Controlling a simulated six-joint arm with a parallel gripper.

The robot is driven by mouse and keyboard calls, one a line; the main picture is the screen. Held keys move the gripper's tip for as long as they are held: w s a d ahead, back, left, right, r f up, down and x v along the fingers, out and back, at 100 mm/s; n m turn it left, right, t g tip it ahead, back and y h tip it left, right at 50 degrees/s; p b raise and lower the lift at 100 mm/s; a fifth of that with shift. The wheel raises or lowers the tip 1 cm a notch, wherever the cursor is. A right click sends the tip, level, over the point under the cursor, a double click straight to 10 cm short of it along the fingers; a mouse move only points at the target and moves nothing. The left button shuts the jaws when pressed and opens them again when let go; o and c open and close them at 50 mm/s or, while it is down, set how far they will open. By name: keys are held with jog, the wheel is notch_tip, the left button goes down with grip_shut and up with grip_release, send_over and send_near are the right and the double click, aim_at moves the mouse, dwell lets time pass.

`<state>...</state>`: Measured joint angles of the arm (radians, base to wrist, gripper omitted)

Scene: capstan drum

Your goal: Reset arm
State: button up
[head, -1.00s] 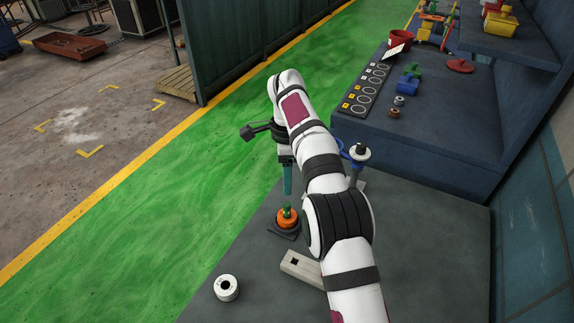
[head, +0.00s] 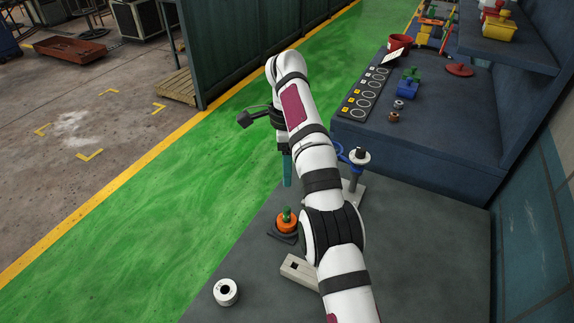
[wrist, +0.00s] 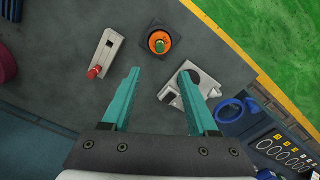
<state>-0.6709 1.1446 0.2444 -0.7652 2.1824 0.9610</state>
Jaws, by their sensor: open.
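My gripper (head: 287,168) hangs above the grey table, with its teal fingers pointing down. In the wrist view my gripper (wrist: 159,72) has its fingers apart, with nothing held between them. An orange drum (head: 287,224) with a green peg on top sits on a dark square base, below and apart from the fingers; the drum also shows in the wrist view (wrist: 153,40). A metal stand (head: 354,190) with a blue crank is partly hidden behind my arm. Its plate (wrist: 208,82) has a round hole.
A pale block (head: 297,268) with a square hole is partly covered by my arm; a red knob (wrist: 93,73) shows on it. A white spool (head: 226,292) stands at the table's front left. A bench (head: 440,140) with a marked panel (head: 366,95) is at the right.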

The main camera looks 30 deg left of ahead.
jog(key=s+d+r+n, duration=0.2)
jog(key=d+r, duration=0.3)
jog(key=d, duration=0.4)
jog(key=s+d+r+n, duration=0.1)
jog(key=s+d+r, duration=0.1)
jog(key=d+r, duration=0.45)
jog(key=s+d+f+n+y, duration=0.1)
jog(key=s+d+f+n, duration=0.1)
jog(key=s+d, duration=0.85)
jog(key=s+d+f, duration=0.2)
jog(key=s+f, duration=0.2)
jog(key=s, duration=0.4)
jog(key=s+d+f+n, duration=0.1)
jog(key=s+d+f, duration=0.2)
jog(key=s+f, duration=0.2)
jog(key=s, duration=0.3)
jog(key=shift+y, duration=0.4)
